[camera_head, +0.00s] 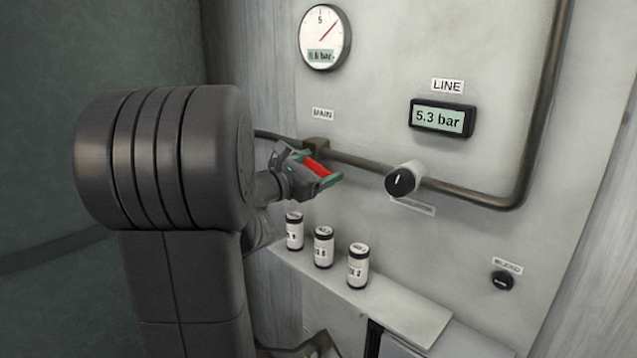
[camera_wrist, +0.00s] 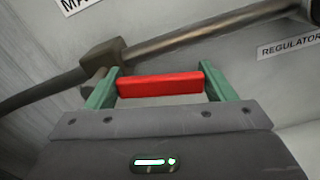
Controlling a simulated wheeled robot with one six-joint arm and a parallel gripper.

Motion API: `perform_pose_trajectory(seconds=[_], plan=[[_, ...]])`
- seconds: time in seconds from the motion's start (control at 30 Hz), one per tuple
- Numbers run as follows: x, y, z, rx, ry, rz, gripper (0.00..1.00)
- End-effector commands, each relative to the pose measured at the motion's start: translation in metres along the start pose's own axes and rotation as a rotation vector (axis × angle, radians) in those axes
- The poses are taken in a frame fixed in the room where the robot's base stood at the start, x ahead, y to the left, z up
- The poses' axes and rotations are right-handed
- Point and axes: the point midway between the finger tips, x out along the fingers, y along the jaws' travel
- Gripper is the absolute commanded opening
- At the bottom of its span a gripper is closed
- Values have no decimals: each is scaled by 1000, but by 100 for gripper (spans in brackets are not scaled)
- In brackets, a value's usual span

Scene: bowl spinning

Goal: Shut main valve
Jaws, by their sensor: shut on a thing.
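The main valve is a brown block on the pipe (camera_head: 316,146) under the MAIN label (camera_head: 323,114). Its red handle (camera_head: 318,169) lies between the green fingers of my gripper (camera_head: 322,176). In the wrist view the red handle (camera_wrist: 160,85) runs crosswise from one finger to the other, and my gripper (camera_wrist: 160,90) is shut on it. The valve block (camera_wrist: 102,58) shows just beyond the left finger in that view. The joint between handle and block is partly hidden.
A black regulator knob (camera_head: 400,183) sits right on the pipe (camera_head: 470,195). The LINE display (camera_head: 442,118) reads 5.3 bar. A round gauge (camera_head: 325,38) is above. Three canisters (camera_head: 323,247) stand on a shelf (camera_head: 410,312) below. A small black BLEED knob (camera_head: 502,281) is lower right.

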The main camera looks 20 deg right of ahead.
Motion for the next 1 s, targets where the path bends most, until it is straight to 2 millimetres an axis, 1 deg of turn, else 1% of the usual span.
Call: perform_pose_trajectory(seconds=[0.03, 0.57, 1.0], plan=[[0, -2, -12, 35, -2, 2, 35], [0, 3, -37, 410, 0, 2, 35], [0, 16, -58, 770, 0, 1, 35]])
